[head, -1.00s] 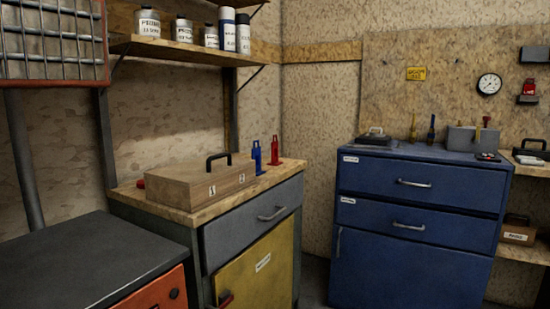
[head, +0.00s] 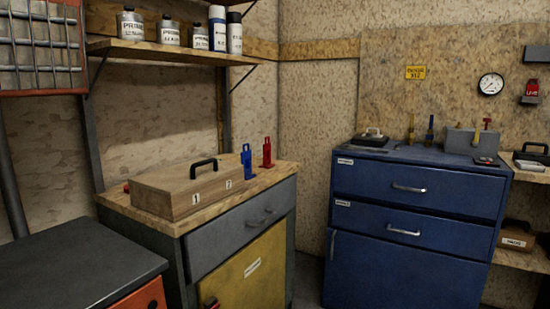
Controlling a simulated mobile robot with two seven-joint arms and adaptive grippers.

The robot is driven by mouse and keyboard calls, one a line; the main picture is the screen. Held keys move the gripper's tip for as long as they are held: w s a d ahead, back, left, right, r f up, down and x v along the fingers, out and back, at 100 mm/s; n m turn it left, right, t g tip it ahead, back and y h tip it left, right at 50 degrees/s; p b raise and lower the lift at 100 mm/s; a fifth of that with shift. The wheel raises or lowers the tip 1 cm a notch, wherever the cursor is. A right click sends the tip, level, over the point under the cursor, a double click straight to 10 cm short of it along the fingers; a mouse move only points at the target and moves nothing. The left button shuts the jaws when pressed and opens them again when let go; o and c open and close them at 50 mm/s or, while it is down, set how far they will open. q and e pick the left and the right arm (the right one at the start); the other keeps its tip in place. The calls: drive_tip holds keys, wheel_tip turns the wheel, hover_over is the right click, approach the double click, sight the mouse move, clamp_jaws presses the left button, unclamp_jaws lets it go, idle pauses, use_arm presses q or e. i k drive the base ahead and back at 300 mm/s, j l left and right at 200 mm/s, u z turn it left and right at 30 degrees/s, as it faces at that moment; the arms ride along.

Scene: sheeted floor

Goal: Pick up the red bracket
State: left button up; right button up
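A red bracket (head: 267,154) stands upright near the back right corner of the wooden worktop (head: 186,223). A blue bracket (head: 247,163) of similar form stands just left of it. A wooden box (head: 190,188) with a black handle and the labels 1 and 2 sits on the same worktop, left of the brackets. Neither of my grippers shows in the head view.
A shelf (head: 165,53) with cans and bottles hangs above the worktop. A dark-topped cabinet (head: 68,268) stands at the front left. A blue drawer cabinet (head: 405,225) stands to the right, with a floor gap between it and the worktop's cabinet.

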sight(267, 164)
drive_tip(key=i+l, duration=0.15)
drive_tip(key=l, duration=0.25)
drive_tip(key=i+l, duration=0.2)
drive_tip(key=l, duration=0.25)
drive_tip(key=i+l, duration=0.15)
drive_tip(key=l, duration=0.25)
drive_tip(key=i+l, duration=0.2)
drive_tip(key=l, duration=0.2)
drive_tip(key=i+l, duration=0.15)
drive_tip(key=l, duration=0.3)
drive_tip(key=i+l+u, duration=0.1)
drive_tip(key=l, duration=0.3)
drive_tip(key=i+l, duration=0.25)
drive_tip(key=l, duration=0.2)
drive_tip(key=i+l, duration=0.15)
drive_tip(key=l, duration=0.25)
